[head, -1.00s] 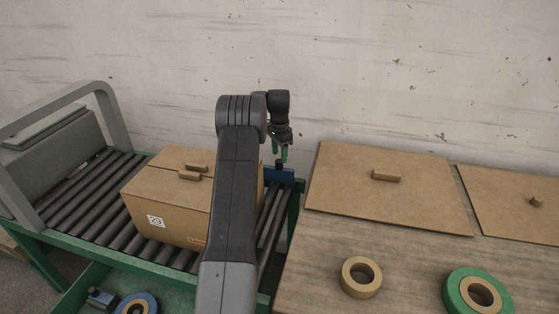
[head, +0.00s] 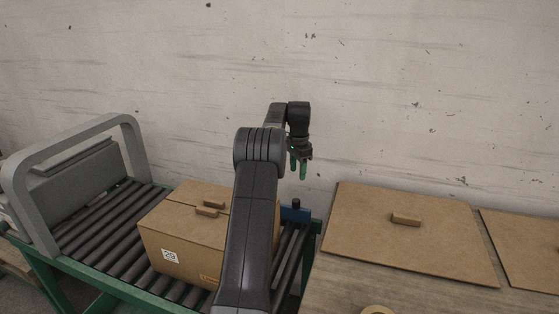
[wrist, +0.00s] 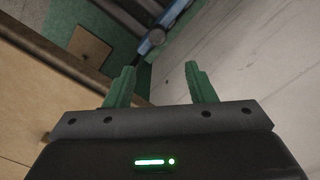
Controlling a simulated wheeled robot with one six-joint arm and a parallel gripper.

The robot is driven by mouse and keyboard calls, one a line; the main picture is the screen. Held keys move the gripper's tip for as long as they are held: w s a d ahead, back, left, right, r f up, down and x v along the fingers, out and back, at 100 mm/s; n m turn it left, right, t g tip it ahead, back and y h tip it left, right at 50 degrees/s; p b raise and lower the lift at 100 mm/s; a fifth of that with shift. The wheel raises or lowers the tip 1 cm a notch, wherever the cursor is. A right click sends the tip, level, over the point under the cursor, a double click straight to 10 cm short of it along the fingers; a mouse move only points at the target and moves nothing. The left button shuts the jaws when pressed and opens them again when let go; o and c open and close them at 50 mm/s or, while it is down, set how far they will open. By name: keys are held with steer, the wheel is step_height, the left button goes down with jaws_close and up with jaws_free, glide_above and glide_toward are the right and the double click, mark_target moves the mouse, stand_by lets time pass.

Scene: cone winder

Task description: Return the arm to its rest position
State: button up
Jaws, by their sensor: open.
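My gripper (head: 298,169) hangs at the end of my bent arm, in the air in front of the wall. Its green fingers point down and stand apart, with nothing between them. In the wrist view the two green fingers of my gripper (wrist: 161,88) are spread and empty. Part of the cardboard box (head: 168,240) is hidden behind my arm.
The box sits on a roller conveyor (head: 104,226) with a grey arch (head: 135,150) at left. At right, a table (head: 345,283) bears flat brown panels (head: 365,240) with small grips. The wall (head: 420,90) stands behind.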

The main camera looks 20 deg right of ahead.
mark_target(296, 201)
step_height(296, 201, down, 14)
steer(key=shift+f+p, duration=0.1)
steer(key=shift+p, duration=0.2)
steer(key=shift+s+a, duration=0.4)
steer(key=shift+s, duration=0.05)
steer(key=shift+r, duration=0.2)
